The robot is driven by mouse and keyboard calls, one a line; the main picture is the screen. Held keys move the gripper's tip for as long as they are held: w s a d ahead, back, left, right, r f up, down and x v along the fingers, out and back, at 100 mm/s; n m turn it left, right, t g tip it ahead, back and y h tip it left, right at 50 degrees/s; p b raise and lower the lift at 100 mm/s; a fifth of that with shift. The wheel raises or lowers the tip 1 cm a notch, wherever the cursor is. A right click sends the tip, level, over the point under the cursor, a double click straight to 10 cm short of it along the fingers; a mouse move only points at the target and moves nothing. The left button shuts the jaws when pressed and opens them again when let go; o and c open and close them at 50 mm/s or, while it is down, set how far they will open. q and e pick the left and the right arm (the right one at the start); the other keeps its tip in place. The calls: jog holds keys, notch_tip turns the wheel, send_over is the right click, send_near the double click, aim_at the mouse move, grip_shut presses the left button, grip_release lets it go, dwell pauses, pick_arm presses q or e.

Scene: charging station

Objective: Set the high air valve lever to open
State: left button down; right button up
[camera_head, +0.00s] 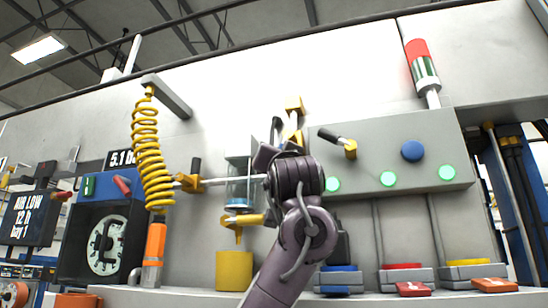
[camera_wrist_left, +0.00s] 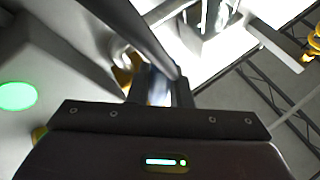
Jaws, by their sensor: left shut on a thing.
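The high air valve (camera_head: 294,106) is a yellow fitting on the wall near the middle of the head view, above my left wrist. My left gripper (camera_head: 270,150) is up against the wall just below it, mostly hidden behind my own wrist. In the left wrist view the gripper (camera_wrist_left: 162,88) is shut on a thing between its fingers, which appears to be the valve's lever. A yellow part (camera_wrist_left: 124,76) shows just behind the fingers. The lever's exact angle is hidden. My right gripper is not in view.
A grey panel (camera_head: 440,135) with green lamps, a blue knob (camera_head: 412,151) and a dark-handled lever (camera_head: 338,140) is close on the right. A coiled yellow hose (camera_head: 150,155) hangs at left, near another yellow valve (camera_head: 190,179). Colored buttons (camera_head: 403,278) line the ledge below.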

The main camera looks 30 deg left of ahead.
pick_arm(q)
jog(key=n+g, duration=0.1)
jog(key=d+n+g+y, duration=0.1)
jog(key=n, duration=0.1)
jog(key=shift+d+r+n, duration=0.15)
jog(key=shift+n, duration=0.15)
jog(key=shift+w+d+n+g+y+p, duration=0.1)
jog(key=shift+d+n+g+y+p, duration=0.15)
jog(key=shift+n+g, duration=0.35)
jog(key=shift+w+d+n+g+y+p, duration=0.1)
jog(key=shift+n+g+p, duration=0.2)
jog(key=shift+n+g, duration=0.25)
jog(key=c, duration=1.5)
grip_release()
jog(key=shift+c, duration=0.2)
jog(key=shift+o, duration=1.1)
jog(key=shift+w+f, duration=0.2)
jog(key=shift+f, duration=0.05)
